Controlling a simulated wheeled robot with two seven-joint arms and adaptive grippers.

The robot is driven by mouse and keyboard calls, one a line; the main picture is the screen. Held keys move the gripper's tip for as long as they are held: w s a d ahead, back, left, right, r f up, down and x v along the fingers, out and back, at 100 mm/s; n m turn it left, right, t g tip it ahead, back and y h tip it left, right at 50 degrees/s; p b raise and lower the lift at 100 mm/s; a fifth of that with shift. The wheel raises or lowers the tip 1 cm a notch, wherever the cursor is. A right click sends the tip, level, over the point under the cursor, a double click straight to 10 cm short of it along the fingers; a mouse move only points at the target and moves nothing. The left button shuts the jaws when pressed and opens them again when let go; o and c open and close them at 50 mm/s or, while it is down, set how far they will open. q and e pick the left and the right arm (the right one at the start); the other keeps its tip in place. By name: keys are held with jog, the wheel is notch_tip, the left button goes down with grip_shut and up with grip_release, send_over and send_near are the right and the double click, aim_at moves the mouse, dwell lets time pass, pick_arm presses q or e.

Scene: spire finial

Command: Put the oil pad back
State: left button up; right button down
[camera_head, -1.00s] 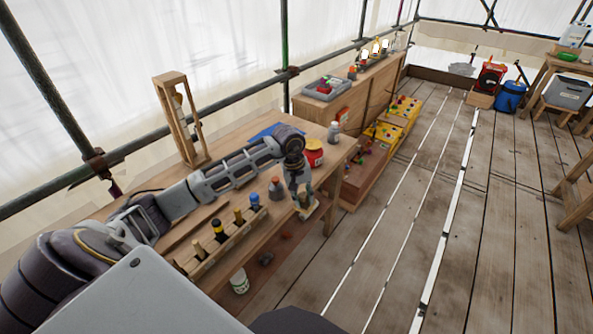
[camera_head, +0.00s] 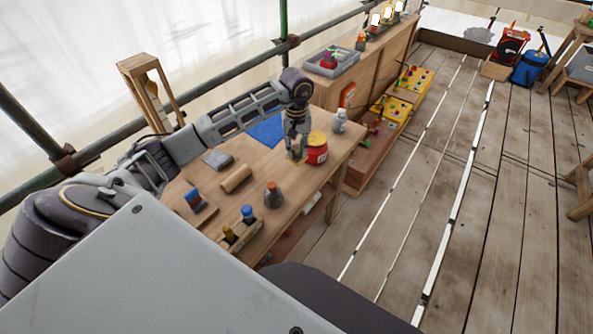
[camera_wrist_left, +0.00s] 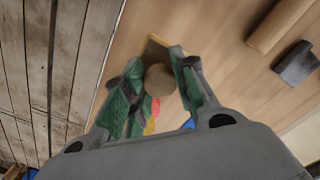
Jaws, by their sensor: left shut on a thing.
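My left gripper (camera_head: 296,158) is low over the workbench, just left of the red jar, in the head view. It is shut on what looks like the oil pad. In the left wrist view, a round tan knob (camera_wrist_left: 160,80) sits between the green-lined fingers (camera_wrist_left: 158,92), with a yellowish-tan edge (camera_wrist_left: 156,46) showing beyond it. The fingers hide much of the pad, and I cannot tell whether it touches the bench top. A blue sheet (camera_head: 266,132) lies on the bench behind and left of the gripper. My right gripper is not in view.
The red jar (camera_head: 316,150) with a yellow lid stands close by the gripper. A white bottle (camera_head: 340,121), a grey bottle (camera_head: 273,195), a wooden cylinder (camera_head: 236,178), a grey block (camera_head: 218,159) and a tool rack (camera_head: 240,235) share the bench (camera_head: 255,168). A wooden-framed hourglass stands behind.

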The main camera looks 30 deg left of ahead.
aim_at(296, 158)
pick_arm(q)
jog(key=shift+w, duration=0.1)
jog(key=shift+r, duration=0.15)
jog(key=shift+f+p, duration=0.5)
jog(key=shift+f, duration=2.7)
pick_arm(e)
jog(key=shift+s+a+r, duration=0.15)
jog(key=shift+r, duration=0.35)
pick_arm(q)
jog(key=shift+f+p, duration=0.35)
jog(key=shift+f, duration=1.5)
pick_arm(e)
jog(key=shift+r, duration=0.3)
